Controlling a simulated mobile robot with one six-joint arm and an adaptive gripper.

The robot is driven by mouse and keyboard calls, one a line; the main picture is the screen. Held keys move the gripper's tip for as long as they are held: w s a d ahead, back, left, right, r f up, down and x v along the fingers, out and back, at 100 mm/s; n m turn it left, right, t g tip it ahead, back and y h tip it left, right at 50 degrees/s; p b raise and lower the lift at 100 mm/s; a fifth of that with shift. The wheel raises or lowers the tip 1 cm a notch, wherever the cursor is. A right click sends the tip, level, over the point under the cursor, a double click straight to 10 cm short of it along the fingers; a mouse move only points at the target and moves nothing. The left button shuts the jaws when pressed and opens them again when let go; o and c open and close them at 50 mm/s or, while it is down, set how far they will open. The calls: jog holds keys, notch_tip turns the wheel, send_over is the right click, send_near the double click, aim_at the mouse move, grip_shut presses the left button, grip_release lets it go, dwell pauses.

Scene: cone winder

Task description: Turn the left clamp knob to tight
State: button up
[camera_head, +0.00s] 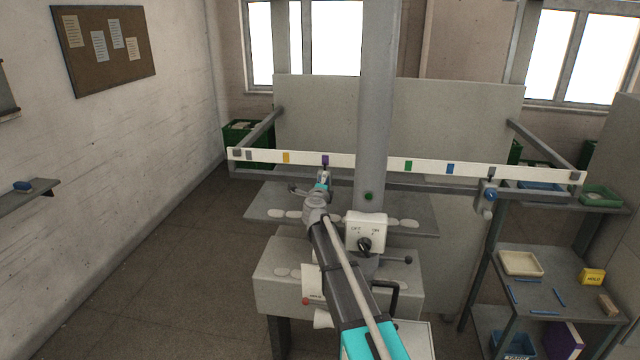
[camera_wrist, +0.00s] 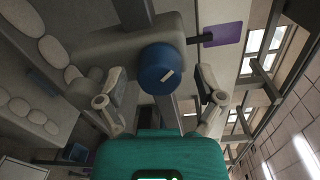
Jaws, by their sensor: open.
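The left clamp knob (camera_wrist: 160,68) is a blue round knob with a short white mark, on a grey clamp body in the wrist view. The mark lies at a slant. My gripper (camera_wrist: 160,92) is open, with one finger on each side of the knob and a visible gap to each. I cannot tell whether the fingertips reach its depth. In the head view my gripper (camera_head: 322,186) is at the rail below the purple tag (camera_head: 325,160). My arm and gripper mostly hide the knob there.
A white marked rail (camera_head: 380,162) spans the machine. A second clamp with a blue knob (camera_head: 490,196) hangs at its right. A white switch box (camera_head: 365,233) stands right of my arm. A shelf rack (camera_head: 545,297) holds trays at the right. The left floor is clear.

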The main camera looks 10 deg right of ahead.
jog(key=shift+s, duration=0.1)
jog(key=s+a+f+n+g+y+b, duration=0.3)
jog(key=s+a+f+n+y+b, duration=0.35)
jog(key=s+f+n, duration=0.35)
jog(key=s+a+f+n+g+y+b, duration=0.45)
jog(key=s+a+f+n+y, duration=0.4)
jog(key=s, duration=0.35)
jog(key=s+d+f+n+g+h+b, duration=0.1)
jog(key=s+d+f+g+h+b, duration=0.2)
jog(key=s+f, duration=0.4)
jog(key=s+d+f+n+g+h+b, duration=0.2)
jog(key=s+d+f+g+h+b, duration=0.1)
jog(key=s+d+f+b, duration=0.3)
jog(key=s+d+f+n+g+h+b, duration=0.2)
jog(key=s+d+f+b, duration=0.3)
jog(key=s+f, duration=0.4)
notch_tip(320, 180, down, 3)
jog(key=shift+s+d+r+g+h, duration=0.2)
jog(key=shift+d+g+h, duration=0.1)
jog(key=shift+g+h, duration=0.4)
jog(key=shift+w, duration=0.1)
